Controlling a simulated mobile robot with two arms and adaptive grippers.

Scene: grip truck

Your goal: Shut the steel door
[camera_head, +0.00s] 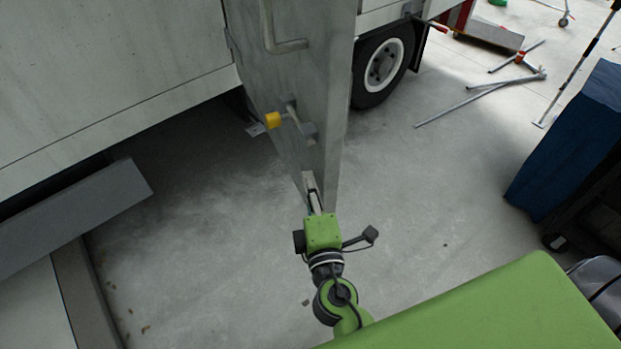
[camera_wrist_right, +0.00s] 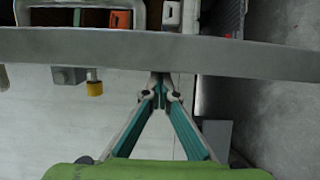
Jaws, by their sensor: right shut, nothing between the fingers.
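The grey steel door (camera_head: 325,70) stands open, swung out from the truck's side. It carries a bent bar handle (camera_head: 285,45) and a latch with a yellow knob (camera_head: 272,120). My right gripper (camera_head: 312,188) is at the door's near lower end, fingers pointing at it. In the right wrist view the gripper (camera_wrist_right: 160,88) has its fingertips together, close to the door's grey edge (camera_wrist_right: 90,45), with nothing between them. I cannot tell whether they touch the door. The yellow knob (camera_wrist_right: 94,88) shows there too. My left gripper is out of view.
The truck's pale side (camera_head: 110,70) is at left and a wheel (camera_head: 383,65) behind the door. A grey panel (camera_head: 80,215) stands at lower left. A blue-covered cart (camera_head: 575,140) is at right, and metal bars (camera_head: 480,95) lie farther back. The floor between is clear.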

